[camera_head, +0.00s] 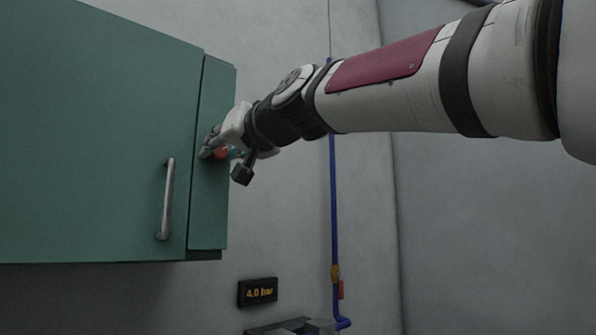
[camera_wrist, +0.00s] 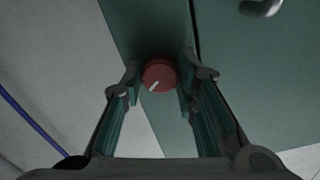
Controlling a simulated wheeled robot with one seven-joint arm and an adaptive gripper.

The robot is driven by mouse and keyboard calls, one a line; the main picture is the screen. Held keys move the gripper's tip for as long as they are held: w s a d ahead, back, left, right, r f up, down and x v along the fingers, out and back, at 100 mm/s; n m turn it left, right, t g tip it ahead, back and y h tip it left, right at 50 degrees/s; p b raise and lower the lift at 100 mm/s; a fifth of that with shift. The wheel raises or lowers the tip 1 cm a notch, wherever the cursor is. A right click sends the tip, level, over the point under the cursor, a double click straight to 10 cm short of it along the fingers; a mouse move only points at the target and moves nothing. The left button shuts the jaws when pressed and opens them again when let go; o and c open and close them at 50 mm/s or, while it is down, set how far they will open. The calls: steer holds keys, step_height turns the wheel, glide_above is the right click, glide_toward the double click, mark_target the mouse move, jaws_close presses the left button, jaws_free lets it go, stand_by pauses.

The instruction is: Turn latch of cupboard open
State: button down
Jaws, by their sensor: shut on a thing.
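The green cupboard (camera_head: 95,130) hangs on the wall at the left of the head view, its door shut. The latch is a round red knob (camera_wrist: 159,74) on the narrow green panel (camera_wrist: 148,30) beside the door. Its white mark points to the lower left in the wrist view. In the head view only a bit of the red latch (camera_head: 221,154) shows, the rest hidden by my gripper (camera_head: 211,146). In the wrist view the fingers of my gripper (camera_wrist: 161,70) stand on both sides of the knob and are shut on it.
A metal bar handle (camera_head: 167,198) is on the door, left of the latch; its end shows in the wrist view (camera_wrist: 262,6). A blue pipe (camera_head: 333,210) runs down the wall on the right. A "4.0 bar" display (camera_head: 258,292) sits below the cupboard.

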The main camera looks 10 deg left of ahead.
steer(key=m+p, duration=0.1)
steer(key=m, duration=0.3)
steer(key=shift+m+p, duration=0.45)
steer(key=shift+m, duration=1.05)
steer(key=c, duration=1.2)
jaws_free()
steer(key=shift+c, duration=0.2)
steer(key=shift+d, duration=0.1)
steer(key=v, duration=1.1)
steer(key=shift+s+d, duration=0.3)
steer(key=shift+f, duration=0.1)
